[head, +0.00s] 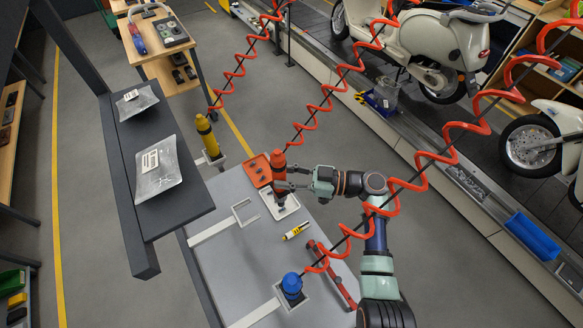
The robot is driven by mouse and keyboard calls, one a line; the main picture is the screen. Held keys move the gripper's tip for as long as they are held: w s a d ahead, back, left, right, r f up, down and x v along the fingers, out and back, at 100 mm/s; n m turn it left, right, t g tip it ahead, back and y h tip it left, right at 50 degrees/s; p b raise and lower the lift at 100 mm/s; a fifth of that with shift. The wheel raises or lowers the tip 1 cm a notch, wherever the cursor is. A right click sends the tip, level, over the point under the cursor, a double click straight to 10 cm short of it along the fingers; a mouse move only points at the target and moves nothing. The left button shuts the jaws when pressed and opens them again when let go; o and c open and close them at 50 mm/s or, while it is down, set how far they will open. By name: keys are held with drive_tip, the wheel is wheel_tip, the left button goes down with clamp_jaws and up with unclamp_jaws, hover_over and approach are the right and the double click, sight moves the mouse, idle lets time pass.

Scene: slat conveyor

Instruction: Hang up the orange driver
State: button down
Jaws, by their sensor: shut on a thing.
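The orange driver (278,164) is upright over the grey table (235,265), on the end of a red coiled hose. My gripper (281,186) reaches in from the right and is shut on its lower body. The driver's lower end is partly hidden by the fingers, and I cannot tell whether it touches the pale tray (291,207) below. An empty square holder frame (243,213) on a white arm is to the left of my gripper. A yellow driver (206,135) and a blue driver (291,284) sit in similar holders.
An orange tray (257,171) with dark parts lies behind the driver. A yellow marker-like item (296,230) and a red bar-shaped item (334,276) lie on the table. Red coiled hoses (317,108) hang across the space. A dark shelf (150,190) stands left.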

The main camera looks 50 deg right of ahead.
drive_tip(key=w+a+f+p, duration=0.1)
drive_tip(key=w+a, duration=0.3)
drive_tip(key=a, duration=0.6)
drive_tip(key=shift+p, duration=0.4)
drive_tip(key=shift+w+f+b, duration=0.1)
drive_tip(key=shift+f+b, duration=0.7)
drive_tip(key=shift+b, duration=1.1)
idle(1.4)
drive_tip(key=c, duration=0.7)
unclamp_jaws()
drive_tip(key=shift+o, duration=0.2)
drive_tip(key=shift+f, duration=0.1)
drive_tip(key=v, duration=1.2)
drive_tip(key=shift+a, duration=0.1)
